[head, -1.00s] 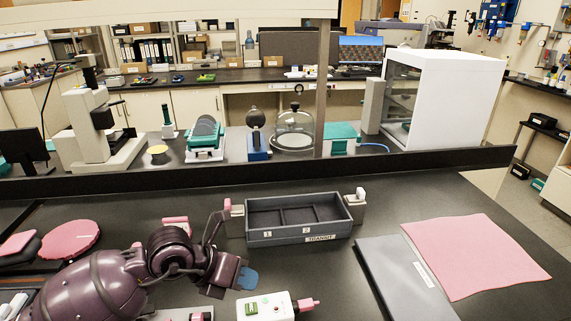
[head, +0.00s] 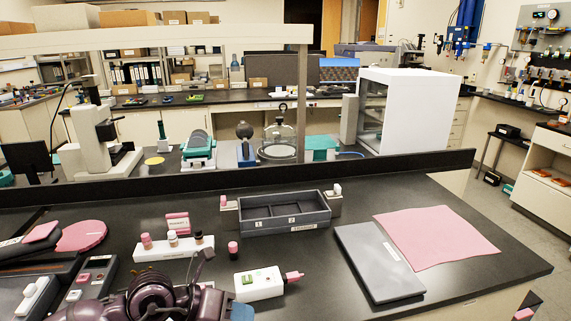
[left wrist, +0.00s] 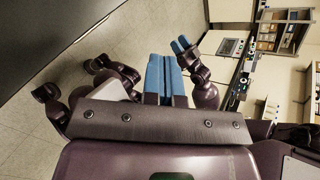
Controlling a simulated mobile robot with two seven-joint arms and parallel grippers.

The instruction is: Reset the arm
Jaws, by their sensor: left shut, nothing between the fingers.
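My left gripper (head: 243,311) shows at the bottom edge of the head view, with a blue fingertip beside my purple wrist. It is low in the picture, in front of the white box with the green switch. In the left wrist view its blue fingers (left wrist: 165,79) are together with nothing between them, with floor behind. Another purple arm with blue fingertips (left wrist: 181,45), likely my right one, shows beyond them in that view; its opening is too small to judge. The right gripper does not show in the head view.
A grey tray (head: 328,222) with empty compartments 1 and 2 stands mid-bench. The white box (head: 258,284) with a pink plug is nearer. A white rack (head: 150,252) of small bottles stands left. A grey flat case (head: 380,272) and pink cloth (head: 440,237) lie right. A dark ledge runs behind.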

